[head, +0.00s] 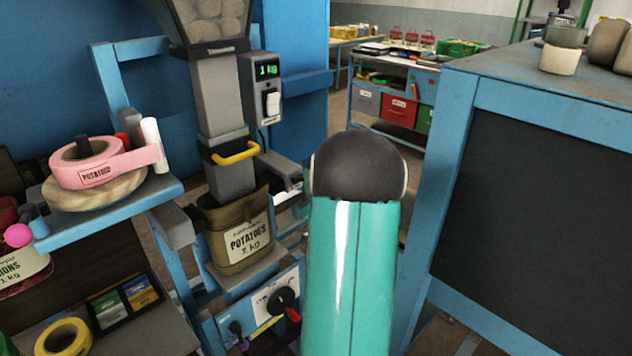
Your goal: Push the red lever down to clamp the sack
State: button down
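The olive sack (212,222) has a white label reading POTATOES. It stands upright under the grey filling spout (218,95), its mouth around the spout's lower end. A yellow handle (235,153) sits on the spout above the sack. A black knob with a red tip (292,314) is on the white panel below right of the sack; I cannot tell if this is the red lever. My teal arm with its dark rounded joint covers the middle right. My gripper cannot be made out; grey parts beside the spout (275,168) are partly hidden behind the arm.
A scale box (268,70) with a green display reading 1 kg is beside the spout. A blue shelf at left holds a pink tape roll (85,164). A blue-framed bench (460,130) closes off the right. A stocked workbench (400,62) stands behind.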

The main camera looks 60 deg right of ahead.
jog(key=shift+s+d+f+g, duration=0.1)
jog(key=shift+d+f+g, duration=0.1)
jog(key=shift+g, duration=0.1)
jog(key=c, duration=1.2)
grip_release()
jog(key=shift+c, duration=0.2)
jog(key=shift+o, duration=0.9)
jog(key=shift+d, duration=0.15)
jog(key=shift+a+r, duration=0.1)
jog(key=shift+a, duration=0.15)
jog(key=shift+d, duration=0.1)
jog(key=v, duration=1.4)
